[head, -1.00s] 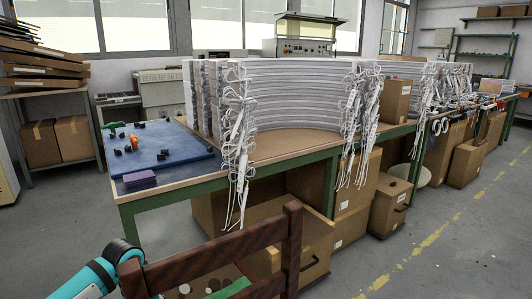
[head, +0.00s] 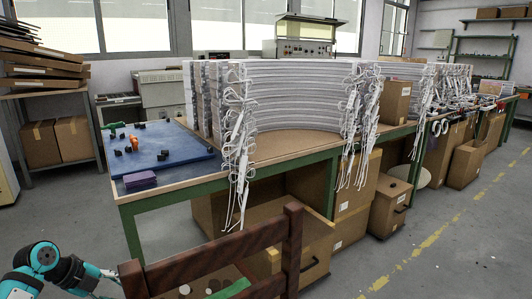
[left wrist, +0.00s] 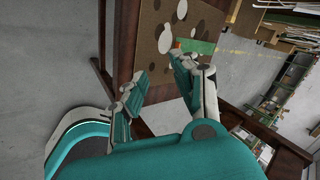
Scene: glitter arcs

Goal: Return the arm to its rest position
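My left arm (head: 62,268), teal with dark joints, is at the bottom left of the head view. In the left wrist view my left gripper (left wrist: 160,67) has its two fingers apart, with nothing between them. Beyond the fingers is the seat of a dark wooden chair (left wrist: 170,88), with pale round pieces and a green piece (left wrist: 195,46) on it. The chair also shows in the head view (head: 225,258), to the right of the arm. My right arm and gripper are in neither view.
A long green-framed workbench (head: 290,165) stands ahead, with curved stacks of white strips (head: 300,95), a blue mat (head: 185,160) and a purple block (head: 140,179). Cardboard boxes (head: 350,205) sit beneath. Grey floor is open at left and right.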

